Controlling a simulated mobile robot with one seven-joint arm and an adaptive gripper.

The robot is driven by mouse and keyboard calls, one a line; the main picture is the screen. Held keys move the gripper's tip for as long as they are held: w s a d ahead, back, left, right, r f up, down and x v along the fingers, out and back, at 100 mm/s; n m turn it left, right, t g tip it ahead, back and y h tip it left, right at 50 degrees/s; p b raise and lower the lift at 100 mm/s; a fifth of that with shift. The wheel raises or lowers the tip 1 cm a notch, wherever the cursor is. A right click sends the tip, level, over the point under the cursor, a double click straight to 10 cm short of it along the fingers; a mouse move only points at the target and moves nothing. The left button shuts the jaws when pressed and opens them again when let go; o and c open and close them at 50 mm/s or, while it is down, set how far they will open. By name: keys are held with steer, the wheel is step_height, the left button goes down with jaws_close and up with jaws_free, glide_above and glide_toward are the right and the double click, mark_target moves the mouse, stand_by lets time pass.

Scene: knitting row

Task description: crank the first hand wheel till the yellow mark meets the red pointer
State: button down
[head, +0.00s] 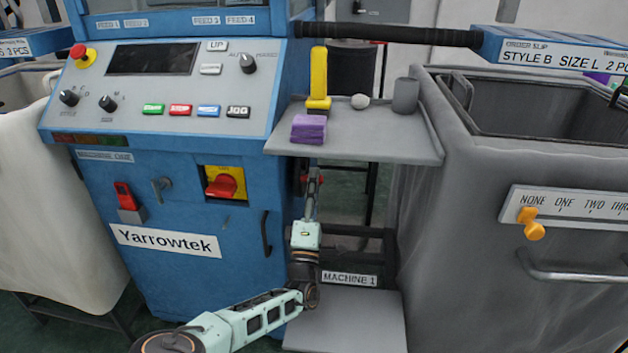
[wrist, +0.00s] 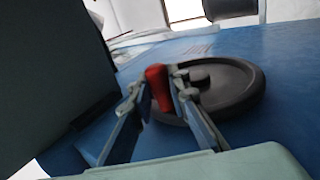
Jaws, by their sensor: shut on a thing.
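The hand wheel (wrist: 235,92) is a dark round disc on the blue side of the machine in the wrist view. A red handle (wrist: 158,76) stands at its near left part, with a dark round hub behind. My gripper (wrist: 159,92) is shut on the red handle, one finger on each side. In the head view my gripper (head: 312,177) reaches up beside the machine's right side, under the grey shelf; the wheel is largely hidden there. I cannot make out the yellow mark or the red pointer in either view.
The blue machine (head: 250,275) stands left of my arm. The grey shelf (head: 385,137) above holds a yellow tool (head: 318,80), purple blocks (head: 309,129) and a grey cup (head: 405,95). A grey bin (head: 460,230) stands right. A lower grey plate (head: 350,315) lies below.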

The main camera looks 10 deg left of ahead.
steer(key=shift+w+f, duration=0.2)
steer(key=shift+w, duration=0.05)
steer(key=c, duration=1.8)
jaws_free()
steer(key=shift+w+f, duration=0.1)
steer(key=shift+c, duration=0.2)
steer(key=shift+s+f, duration=0.1)
steer(key=shift+s, duration=0.2)
steer(key=s+f, duration=0.2)
steer(key=s, duration=1.3)
steer(key=shift+s+a+f, duration=0.25)
steer(key=shift+s, duration=0.1)
